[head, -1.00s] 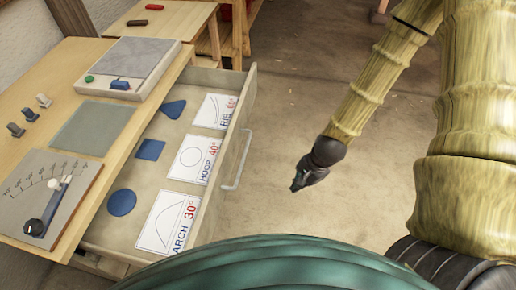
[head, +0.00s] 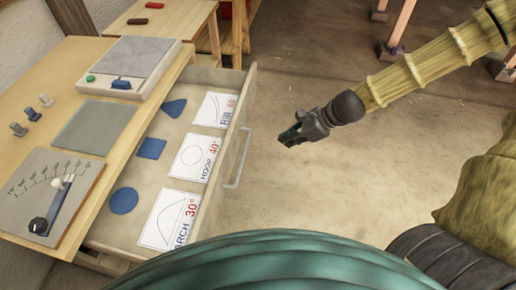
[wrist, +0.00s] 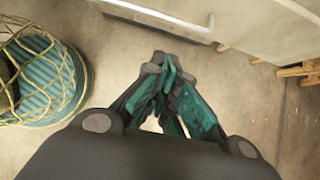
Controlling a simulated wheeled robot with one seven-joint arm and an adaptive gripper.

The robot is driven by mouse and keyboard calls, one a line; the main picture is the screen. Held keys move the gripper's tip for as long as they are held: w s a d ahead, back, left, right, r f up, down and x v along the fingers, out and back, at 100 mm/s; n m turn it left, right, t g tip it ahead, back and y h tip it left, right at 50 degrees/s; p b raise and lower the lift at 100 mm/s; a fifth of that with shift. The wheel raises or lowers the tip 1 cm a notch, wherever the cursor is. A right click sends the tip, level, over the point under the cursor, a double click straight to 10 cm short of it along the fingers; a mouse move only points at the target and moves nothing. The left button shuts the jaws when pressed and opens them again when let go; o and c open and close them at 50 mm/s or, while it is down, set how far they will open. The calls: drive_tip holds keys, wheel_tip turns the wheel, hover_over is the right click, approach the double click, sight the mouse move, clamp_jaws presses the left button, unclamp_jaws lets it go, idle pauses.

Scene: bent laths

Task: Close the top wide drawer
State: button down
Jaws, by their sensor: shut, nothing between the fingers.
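The top wide drawer (head: 240,110) is pulled out from the wooden desk in the head view. Inside it lie cards marked ARCH, HOOP and RIB and blue shapes: a circle, a square and a triangle. Its pale bar handle (head: 238,160) is on the front face; the handle also shows at the top of the wrist view (wrist: 205,27). My gripper (head: 284,141) is shut and empty, in the air to the right of the handle and apart from it. In the wrist view the fingertips (wrist: 165,62) point towards the drawer front, with bare floor between.
The desk top (head: 75,65) holds a grey-topped device (head: 140,60), a green-grey mat (head: 95,125), a dial board (head: 50,190) and small clips. A second wooden table (head: 175,22) stands behind. The floor right of the drawer is clear.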

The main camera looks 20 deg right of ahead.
drive_tip(key=a+r+x, duration=0.1)
drive_tip(key=x, duration=1.1)
drive_tip(key=shift+w+a, duration=0.45)
drive_tip(key=shift+r, duration=0.15)
idle(0.4)
